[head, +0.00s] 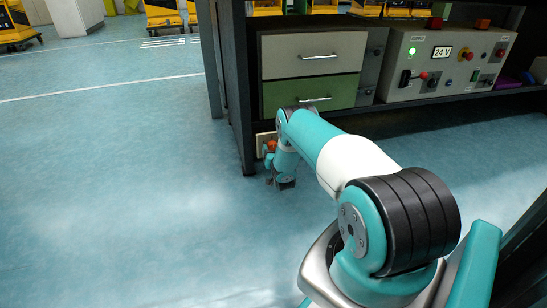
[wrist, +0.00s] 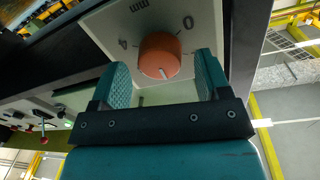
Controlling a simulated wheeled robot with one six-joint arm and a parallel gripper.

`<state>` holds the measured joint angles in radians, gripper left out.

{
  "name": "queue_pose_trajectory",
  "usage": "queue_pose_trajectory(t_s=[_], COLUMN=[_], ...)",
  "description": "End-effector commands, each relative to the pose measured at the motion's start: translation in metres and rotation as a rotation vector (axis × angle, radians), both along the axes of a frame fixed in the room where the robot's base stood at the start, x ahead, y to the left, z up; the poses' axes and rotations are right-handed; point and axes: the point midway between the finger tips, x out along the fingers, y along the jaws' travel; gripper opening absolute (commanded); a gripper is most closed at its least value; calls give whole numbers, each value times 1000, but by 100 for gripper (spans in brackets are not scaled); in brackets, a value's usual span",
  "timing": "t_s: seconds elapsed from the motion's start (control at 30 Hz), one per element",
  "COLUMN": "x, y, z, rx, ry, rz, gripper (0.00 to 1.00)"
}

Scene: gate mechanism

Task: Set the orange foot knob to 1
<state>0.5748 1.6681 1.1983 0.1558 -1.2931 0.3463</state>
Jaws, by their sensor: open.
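The orange foot knob (wrist: 157,52) sits on a pale plate (wrist: 185,22) in the wrist view. The plate carries a dark 0 at the right, a 4 at the left and the letters mm, seen turned over. A short white mark on the knob points down in the picture. My gripper (wrist: 161,68) is open, its two teal fingers to the left and right of the knob with gaps on both sides. How deep the fingers reach is hard to tell. In the head view the knob (head: 271,146) shows small, partly hidden by my arm, low by the bench leg.
The dark bench leg (head: 238,110) stands beside the plate. Drawers (head: 310,65) and a control box (head: 448,62) reading 24 V are above and to the right. The floor at the left is open; yellow carts (head: 163,14) stand far back.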

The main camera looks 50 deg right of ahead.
Motion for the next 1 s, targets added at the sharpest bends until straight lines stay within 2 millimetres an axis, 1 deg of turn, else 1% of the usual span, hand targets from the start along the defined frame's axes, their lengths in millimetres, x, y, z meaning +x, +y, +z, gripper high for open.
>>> queue_pose_trajectory(t_s=[0.03,0.13,0.4,0.43,0.63,0.87,1.0], x=[2,5,6,6,6,6,6], y=[-2,-3,-4,-4,-3,-3,-3], z=[-3,-1,1,1,1,1,0], rx=[-1,0,-1,-1,-1,-8,-40], ry=[0,1,1,1,1,6,25], rz=[0,2,3,3,3,3,4], gripper=[70,70,70,68,22,21,21])
